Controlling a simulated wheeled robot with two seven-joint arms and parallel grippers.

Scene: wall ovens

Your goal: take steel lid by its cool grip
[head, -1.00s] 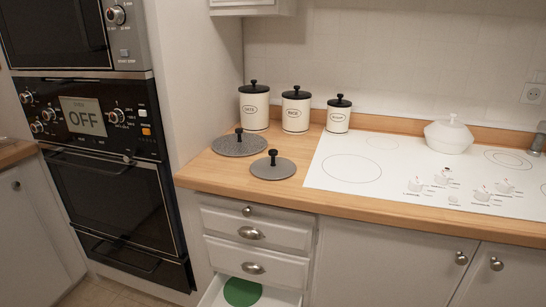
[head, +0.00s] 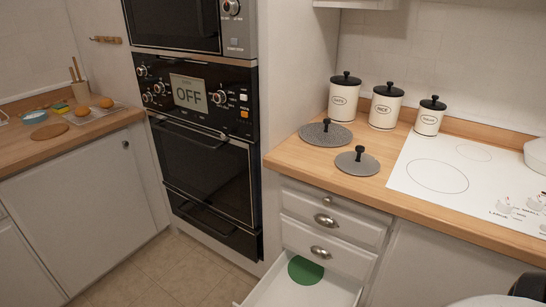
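Two round grey lids with upright black knobs lie flat on the wooden counter, left of the white cooktop. The larger speckled grey lid (head: 312,137) is at the back, by the oven cabinet's side panel. The smaller grey lid (head: 346,163) is nearer the counter's front edge. I cannot tell for sure which one is the steel lid. Nothing touches either knob. Neither of my grippers shows in the head view. A dark, rounded shape with a pale piece beside it is cut off at the bottom right, and I cannot tell what it is.
Three white canisters (head: 344,101) with black lids stand behind the lids. The white cooktop (head: 412,174) lies to the right. Below, an open drawer (head: 335,287) juts out with a green disc (head: 305,270) inside. The wall oven (head: 205,165) is shut and reads OFF.

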